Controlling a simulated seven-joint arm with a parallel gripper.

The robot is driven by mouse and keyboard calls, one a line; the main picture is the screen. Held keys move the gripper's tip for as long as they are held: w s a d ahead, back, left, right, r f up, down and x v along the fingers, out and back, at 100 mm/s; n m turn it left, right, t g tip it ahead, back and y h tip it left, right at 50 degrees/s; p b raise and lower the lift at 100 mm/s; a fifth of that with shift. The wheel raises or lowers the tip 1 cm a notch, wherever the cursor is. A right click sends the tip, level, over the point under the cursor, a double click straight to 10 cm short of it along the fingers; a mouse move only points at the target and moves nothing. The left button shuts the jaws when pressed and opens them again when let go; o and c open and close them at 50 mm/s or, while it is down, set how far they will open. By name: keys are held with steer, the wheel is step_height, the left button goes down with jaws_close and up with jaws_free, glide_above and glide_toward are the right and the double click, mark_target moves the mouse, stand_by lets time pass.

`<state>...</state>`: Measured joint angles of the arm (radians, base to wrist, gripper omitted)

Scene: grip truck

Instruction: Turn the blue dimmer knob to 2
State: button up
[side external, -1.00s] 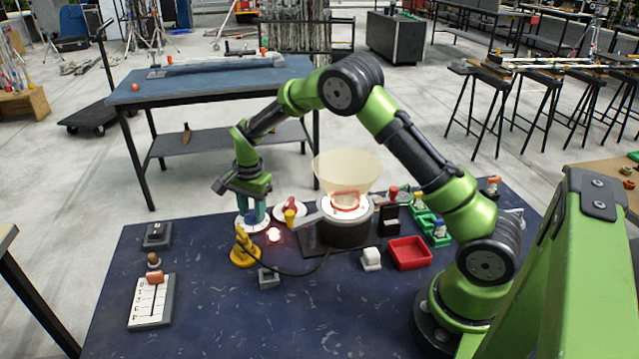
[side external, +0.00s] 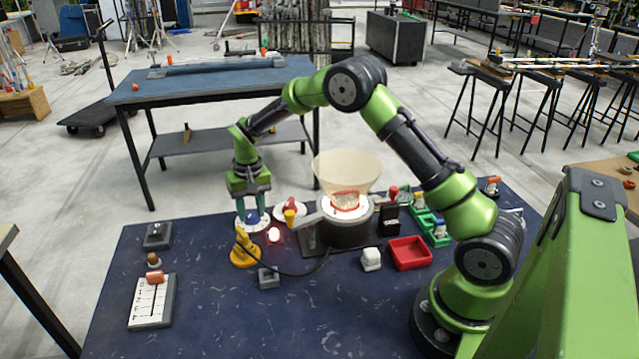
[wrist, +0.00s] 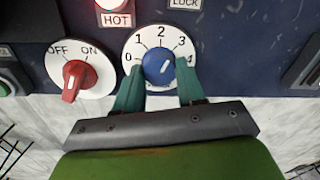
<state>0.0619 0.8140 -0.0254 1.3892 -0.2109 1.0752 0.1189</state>
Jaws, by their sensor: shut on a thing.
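The blue dimmer knob (wrist: 158,68) sits on a round white dial (wrist: 133,47) marked 0 to 4 in the wrist view. A small pale mark shows on the knob's face, too small to tell which number it points to. My gripper (wrist: 160,72) has its two green fingers on opposite sides of the knob, shut on it. In the side view my gripper (side external: 252,212) is at the dial (side external: 262,225), with blue showing between the fingers.
A red switch knob (wrist: 74,78) on an OFF/ON dial is beside the blue knob. A HOT label (wrist: 116,20) is above. In the side view a yellow part (side external: 245,250), a glowing lamp (side external: 273,235) and a machine with a funnel (side external: 347,170) stand close by.

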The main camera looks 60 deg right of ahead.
mark_target(253, 211)
steer(key=shift+w+r+n, duration=0.1)
steer(key=shift+n, duration=2.2)
steer(key=o, duration=1)
steer(key=shift+o, duration=0.2)
step_height(253, 211, up, 17)
steer(key=shift+d, duration=0.4)
